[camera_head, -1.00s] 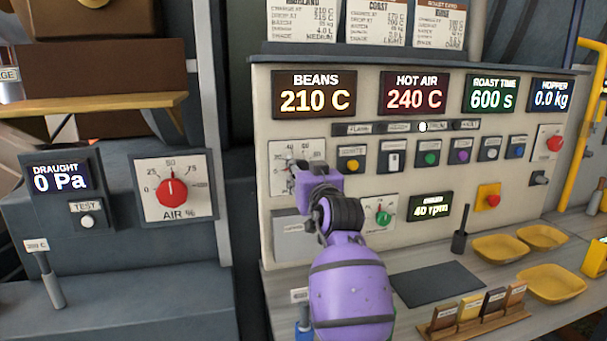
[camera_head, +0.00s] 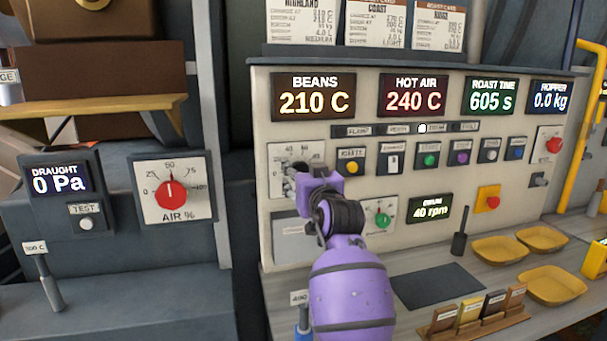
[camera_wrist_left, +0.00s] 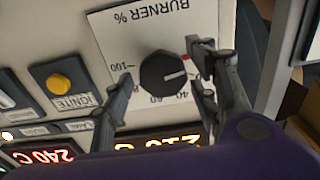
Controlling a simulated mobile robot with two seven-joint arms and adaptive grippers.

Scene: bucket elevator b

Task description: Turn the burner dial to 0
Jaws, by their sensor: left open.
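The burner dial (camera_wrist_left: 163,72) is a round black knob on a white "BURNER %" plate (camera_wrist_left: 135,30), upside down in the left wrist view. Its white pointer aims right, toward the low end of the scale, past the 40 mark and near a red mark partly covered by a finger. My left gripper (camera_wrist_left: 160,75) is open, with fingers on both sides of the knob; contact cannot be told. In the head view my left gripper (camera_head: 290,182) is at the burner plate (camera_head: 283,155) and hides most of the dial. My right gripper is not in view.
A yellow ignite button (camera_head: 351,168) sits right of the dial, with several other buttons beyond. A green drum dial (camera_head: 383,217) is below. Displays (camera_head: 314,96) show beans 210 C and hot air 240 C. An air dial (camera_head: 170,194) stands left.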

